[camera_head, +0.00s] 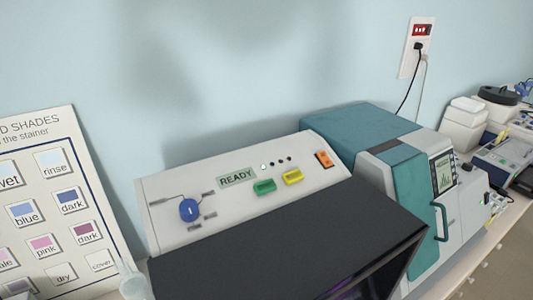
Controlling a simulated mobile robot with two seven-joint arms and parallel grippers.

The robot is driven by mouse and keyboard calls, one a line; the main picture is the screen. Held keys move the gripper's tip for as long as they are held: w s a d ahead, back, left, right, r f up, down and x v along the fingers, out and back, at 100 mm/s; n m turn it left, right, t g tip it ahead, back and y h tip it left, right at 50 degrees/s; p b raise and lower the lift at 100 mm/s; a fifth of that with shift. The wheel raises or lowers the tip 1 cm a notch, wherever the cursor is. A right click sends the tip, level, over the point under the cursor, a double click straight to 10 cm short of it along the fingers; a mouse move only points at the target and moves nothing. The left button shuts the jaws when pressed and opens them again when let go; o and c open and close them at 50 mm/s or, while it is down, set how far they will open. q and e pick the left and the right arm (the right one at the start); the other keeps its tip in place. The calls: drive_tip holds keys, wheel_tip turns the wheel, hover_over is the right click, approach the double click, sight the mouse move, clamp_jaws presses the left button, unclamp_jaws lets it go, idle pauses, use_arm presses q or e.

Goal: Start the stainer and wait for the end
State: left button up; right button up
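The stainer (150,214) stands at the middle of the bench, with a sloped white panel and a dark cover (270,245) in front of it. Its display (237,178) reads READY. A green button (264,187) and a yellow button (292,176) sit on the panel, with an orange switch (323,159) to their right. A blue knob (190,210) is at the panel's left. Of the small lamps above the buttons, the leftmost (263,167) glows green and the others are dark. Neither gripper is in view.
A shade chart board (92,190) leans at the left, with a clear vessel (133,283) before it. A teal and white machine (405,170) stands close at the stainer's right. A wall socket (416,47) with a black cable is above. White boxes (463,123) and other equipment stand farther right.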

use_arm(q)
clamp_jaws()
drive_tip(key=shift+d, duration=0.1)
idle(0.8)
